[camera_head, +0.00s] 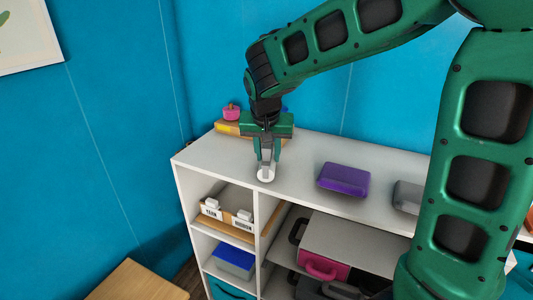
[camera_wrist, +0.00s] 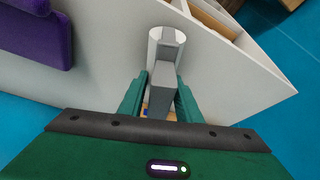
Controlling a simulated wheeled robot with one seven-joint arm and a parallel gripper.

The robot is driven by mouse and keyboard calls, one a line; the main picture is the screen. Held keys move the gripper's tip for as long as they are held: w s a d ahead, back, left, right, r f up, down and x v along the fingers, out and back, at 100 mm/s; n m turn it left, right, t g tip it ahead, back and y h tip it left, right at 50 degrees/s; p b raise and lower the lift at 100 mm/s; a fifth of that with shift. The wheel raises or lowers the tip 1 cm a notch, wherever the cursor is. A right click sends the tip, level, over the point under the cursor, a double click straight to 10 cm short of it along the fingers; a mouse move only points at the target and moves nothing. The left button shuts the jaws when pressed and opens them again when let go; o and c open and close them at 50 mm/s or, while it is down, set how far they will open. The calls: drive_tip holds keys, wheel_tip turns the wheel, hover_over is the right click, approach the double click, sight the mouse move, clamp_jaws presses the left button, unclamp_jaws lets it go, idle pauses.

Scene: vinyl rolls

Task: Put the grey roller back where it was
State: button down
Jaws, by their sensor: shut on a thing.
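My gripper (camera_head: 266,157) is over the white shelf top (camera_head: 300,150), near its front edge, pointing down. It is shut on the grey roller (camera_wrist: 163,75). In the wrist view the roller's grey block sits between the two green fingers, and its pale rounded end extends beyond them. The roller's pale end also shows in the head view (camera_head: 266,173), just below the fingertips. I cannot tell whether it touches the shelf top. Part of the roller is hidden by the fingers.
A purple box (camera_head: 343,180) lies to the right on the shelf top, with a grey box (camera_head: 407,197) farther right. A yellow box (camera_head: 229,127) and a pink object (camera_head: 231,112) are behind the gripper. Lower compartments hold a labelled tray (camera_head: 229,228), a blue box (camera_head: 234,260) and a pink case (camera_head: 325,266).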

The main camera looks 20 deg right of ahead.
sight(267, 147)
drive_tip(key=shift+f, duration=0.15)
unclamp_jaws()
idle(0.6)
idle(0.4)
drive_tip(key=shift+v, duration=4.5)
drive_tip(key=shift+s, duration=0.1)
